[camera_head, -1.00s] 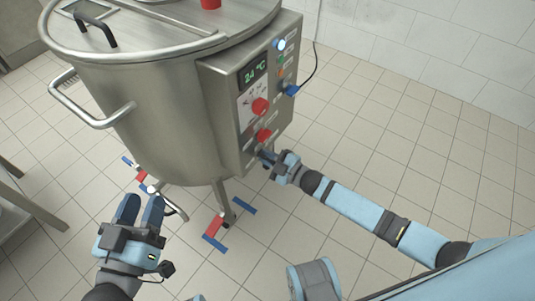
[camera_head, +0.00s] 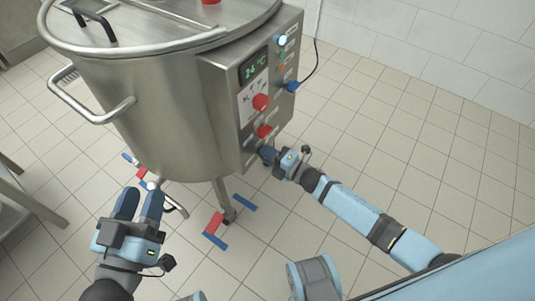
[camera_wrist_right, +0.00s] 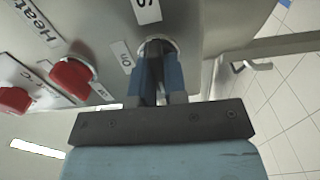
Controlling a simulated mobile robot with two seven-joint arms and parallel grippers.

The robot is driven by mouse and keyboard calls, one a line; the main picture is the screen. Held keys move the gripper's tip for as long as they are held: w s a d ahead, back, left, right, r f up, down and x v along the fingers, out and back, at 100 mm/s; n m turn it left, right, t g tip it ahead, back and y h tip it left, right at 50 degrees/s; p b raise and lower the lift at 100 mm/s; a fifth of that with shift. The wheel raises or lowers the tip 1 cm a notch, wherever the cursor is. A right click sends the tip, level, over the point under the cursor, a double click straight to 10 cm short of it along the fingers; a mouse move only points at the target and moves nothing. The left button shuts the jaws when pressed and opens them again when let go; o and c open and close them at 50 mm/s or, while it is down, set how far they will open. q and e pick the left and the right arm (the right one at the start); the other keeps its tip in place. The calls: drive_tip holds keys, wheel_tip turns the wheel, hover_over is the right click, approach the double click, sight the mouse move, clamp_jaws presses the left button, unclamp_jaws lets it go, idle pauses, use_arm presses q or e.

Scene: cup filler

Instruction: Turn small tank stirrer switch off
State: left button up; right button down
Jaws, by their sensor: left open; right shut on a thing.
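The steel tank (camera_head: 160,95) stands at the upper left in the head view, with its control panel (camera_head: 262,95) facing right. My right gripper (camera_head: 268,152) is at the panel's lower end, below the lower red knob (camera_head: 264,131). In the right wrist view my right gripper (camera_wrist_right: 160,75) is shut on a dark switch (camera_wrist_right: 155,68) set in a round metal collar; the fingers hide most of it, so its position cannot be read. My left gripper (camera_head: 139,203) is open and empty, below and in front of the tank.
Two red knobs show in the right wrist view, the nearer one (camera_wrist_right: 72,78) beside a "Heat" label. A blue plug (camera_head: 292,86) with a black cable sits on the panel's side. Red and blue floor marks (camera_head: 215,223) lie by the tank legs. The tiled floor at right is clear.

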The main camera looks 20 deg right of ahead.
use_arm(q)
drive_tip(key=shift+r, duration=0.25)
drive_tip(key=shift+f, duration=0.15)
use_arm(e)
drive_tip(key=c, duration=1.2)
unclamp_jaws()
drive_tip(key=shift+o, duration=0.2)
use_arm(q)
drive_tip(key=shift+a+f+g+y+p, duration=0.35)
drive_tip(key=shift+f+g+p, duration=0.1)
drive_tip(key=shift+f, duration=0.4)
drive_tip(key=shift+a+f+g+y+p, duration=0.25)
drive_tip(key=shift+f+g+y+p, duration=0.15)
drive_tip(key=shift+f, duration=0.5)
drive_tip(key=shift+a+f+g+y+p, duration=0.35)
drive_tip(key=shift+f+p, duration=0.1)
drive_tip(key=shift+f, duration=0.4)
use_arm(e)
drive_tip(key=v, duration=1.3)
drive_tip(key=shift+s+d, duration=0.25)
drive_tip(key=shift+s, duration=0.05)
use_arm(q)
drive_tip(key=shift+d+r, duration=0.1)
drive_tip(key=shift+r, duration=0.1)
